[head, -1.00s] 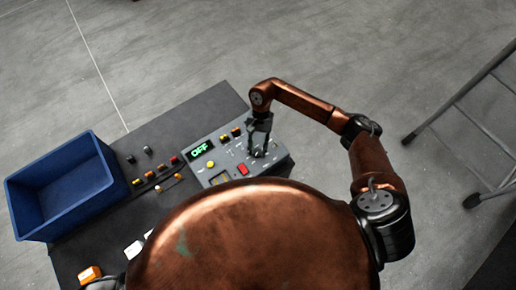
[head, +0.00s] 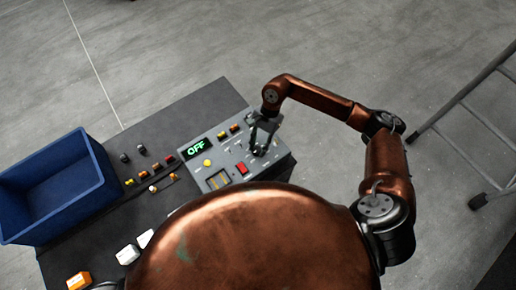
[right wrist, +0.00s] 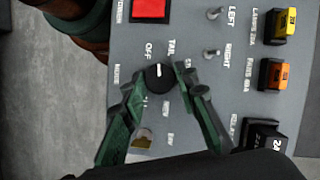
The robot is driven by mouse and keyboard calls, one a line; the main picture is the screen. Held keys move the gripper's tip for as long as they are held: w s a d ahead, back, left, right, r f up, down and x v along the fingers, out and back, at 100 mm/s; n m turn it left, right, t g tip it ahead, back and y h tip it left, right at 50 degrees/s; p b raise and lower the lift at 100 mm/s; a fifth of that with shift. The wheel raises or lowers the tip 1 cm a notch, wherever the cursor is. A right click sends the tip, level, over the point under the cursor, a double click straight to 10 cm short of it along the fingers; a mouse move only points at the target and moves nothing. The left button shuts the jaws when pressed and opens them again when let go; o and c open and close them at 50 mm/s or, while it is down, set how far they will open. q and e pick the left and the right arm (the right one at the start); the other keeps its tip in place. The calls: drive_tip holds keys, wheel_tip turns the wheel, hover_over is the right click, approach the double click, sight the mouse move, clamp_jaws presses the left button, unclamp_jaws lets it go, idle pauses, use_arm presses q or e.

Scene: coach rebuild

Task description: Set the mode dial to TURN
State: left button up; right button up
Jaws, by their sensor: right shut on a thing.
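The mode dial (right wrist: 159,77) is a round black knob with a white pointer line, on the grey control console (head: 226,158). In the right wrist view the pointer faces up the picture, between the OFF and TAIL labels. My right gripper (right wrist: 156,82) has one green-tinted finger on each side of the dial and is shut on it. In the head view my right gripper (head: 260,147) reaches down to the console's right part and hides the dial. The console's display (head: 196,148) reads OFF in green. My left gripper is not in view.
A red square button (right wrist: 149,9) and two toggle switches (right wrist: 213,32) sit near the dial. A blue bin (head: 55,185) stands at the left of the dark table (head: 200,108). A ladder (head: 470,120) stands right.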

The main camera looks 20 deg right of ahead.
drive_tip(key=m+t+b, duration=0.1)
drive_tip(key=m, duration=0.1)
drive_tip(key=m+t+y+b, duration=0.1)
drive_tip(key=m, duration=0.2)
drive_tip(key=shift+s+m+b, duration=0.2)
drive_tip(key=shift+m+b, duration=0.1)
drive_tip(key=m+t+b, duration=0.2)
drive_tip(key=m, duration=0.4)
drive_tip(key=shift+s, duration=0.15)
drive_tip(key=m+t+h+b, duration=0.1)
drive_tip(key=m, duration=0.2)
drive_tip(key=shift+a+m+t, duration=0.1)
drive_tip(key=shift+m+t, duration=0.2)
drive_tip(key=shift+m, duration=0.1)
drive_tip(key=m+t+h+b, duration=0.1)
drive_tip(key=m, duration=0.2)
drive_tip(key=shift+s+a+m, duration=0.1)
drive_tip(key=shift+m, duration=0.3)
drive_tip(key=shift+m+h+b, duration=0.45)
drive_tip(key=shift+m+h, duration=0.05)
drive_tip(key=shift+m, duration=0.7)
drive_tip(key=shift+m+t+h, duration=0.4)
drive_tip(key=shift+m+h, duration=0.2)
drive_tip(key=shift+m, duration=0.9)
drive_tip(key=shift+r, duration=0.1)
